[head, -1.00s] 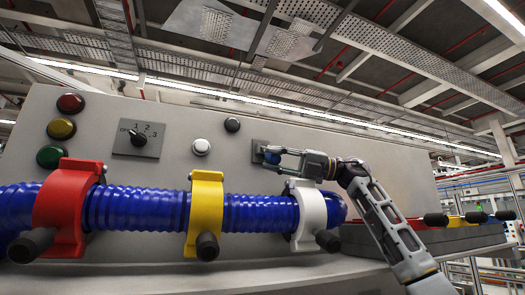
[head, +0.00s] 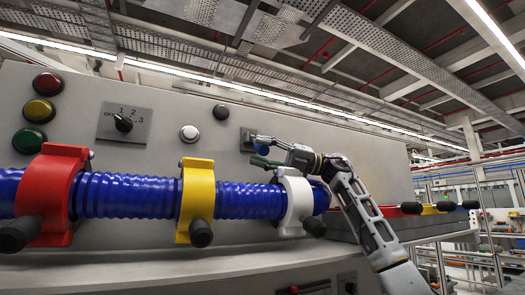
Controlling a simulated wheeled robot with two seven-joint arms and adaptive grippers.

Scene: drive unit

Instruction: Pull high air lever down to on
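My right gripper (head: 262,151) is in front of the grey panel, its upper and lower fingers apart with nothing seen between them. Its fingertips are beside a small grey plate (head: 247,138) on the panel; whether they touch it, I cannot tell. Any lever on that plate is too small or hidden to make out, and no lever is readably labelled high air. My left gripper is not in view.
A blue ribbed hose (head: 125,195) crosses the panel through a red clamp (head: 50,190), a yellow clamp (head: 196,185) and a white clamp (head: 297,200), with black handles sticking out. A rotary switch (head: 124,123) and several buttons sit above. Black-tipped handles (head: 440,207) lie right.

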